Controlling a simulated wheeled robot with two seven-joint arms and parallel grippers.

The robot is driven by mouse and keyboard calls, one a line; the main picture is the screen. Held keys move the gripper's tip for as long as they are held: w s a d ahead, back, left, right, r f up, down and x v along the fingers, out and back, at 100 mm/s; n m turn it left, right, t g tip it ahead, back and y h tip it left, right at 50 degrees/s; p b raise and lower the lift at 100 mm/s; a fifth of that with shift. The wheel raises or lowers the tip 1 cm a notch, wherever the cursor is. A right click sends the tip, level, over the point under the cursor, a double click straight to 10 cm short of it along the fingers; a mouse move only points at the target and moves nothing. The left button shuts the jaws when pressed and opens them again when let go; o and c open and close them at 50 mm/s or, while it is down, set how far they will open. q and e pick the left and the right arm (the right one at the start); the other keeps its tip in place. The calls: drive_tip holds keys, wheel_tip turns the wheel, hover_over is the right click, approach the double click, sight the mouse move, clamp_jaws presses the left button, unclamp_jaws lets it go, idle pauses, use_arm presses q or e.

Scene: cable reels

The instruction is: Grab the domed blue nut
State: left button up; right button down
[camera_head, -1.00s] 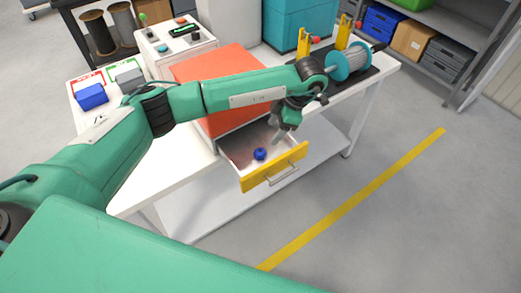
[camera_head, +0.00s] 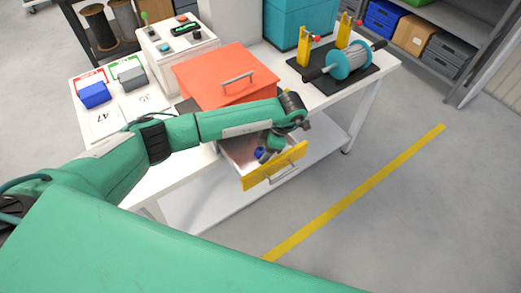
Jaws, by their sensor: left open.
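The domed blue nut (camera_head: 259,153) lies in the open drawer (camera_head: 284,173) with the yellow front, under the orange-red cabinet (camera_head: 222,77). My left arm reaches in from the left over the drawer. My left gripper (camera_head: 264,154) points down into the drawer, right at the nut, and partly covers it. Its jaws are open. They are small and partly hidden, so I cannot tell whether they are around the nut or beside it. My right gripper is not in view.
A blue block (camera_head: 94,95) and a grey block (camera_head: 132,78) are at the left. A teal box (camera_head: 297,22) stands behind. The floor at the right is clear.

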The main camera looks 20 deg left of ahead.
use_arm(q)
drive_tip(key=c, duration=1)
drive_tip(key=shift+c, duration=0.2)
